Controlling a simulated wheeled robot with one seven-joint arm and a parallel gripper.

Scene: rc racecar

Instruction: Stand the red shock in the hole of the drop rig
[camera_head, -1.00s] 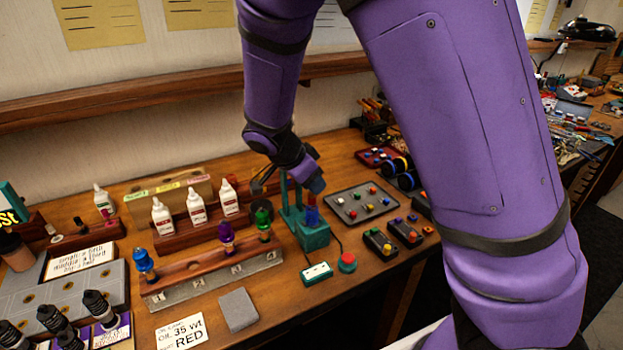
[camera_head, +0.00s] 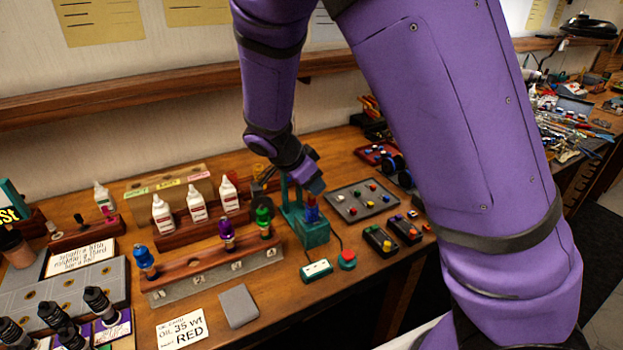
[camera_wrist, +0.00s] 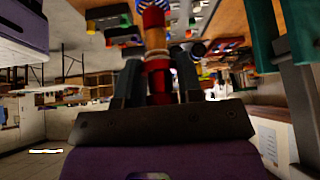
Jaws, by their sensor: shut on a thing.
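The red shock (camera_wrist: 157,75) is upright between the two fingers of my gripper (camera_wrist: 157,90) in the wrist view. My gripper is shut on its red body. A blue and white coil shows at the top edge of that view. In the head view my gripper (camera_head: 313,190) is above the teal drop rig (camera_head: 314,236), beside its post. The shock (camera_head: 312,214) shows as a small red and blue piece just over the rig's block. The hole is hidden, and I cannot tell whether the shock's lower end is in it.
A wooden rack (camera_head: 215,260) with blue, purple and green shocks stands left of the rig. White bottles (camera_head: 196,204) stand behind it. A grey tray (camera_head: 362,201) and small boxes lie to the right. A red button (camera_head: 347,258) and a grey block (camera_head: 238,306) are in front.

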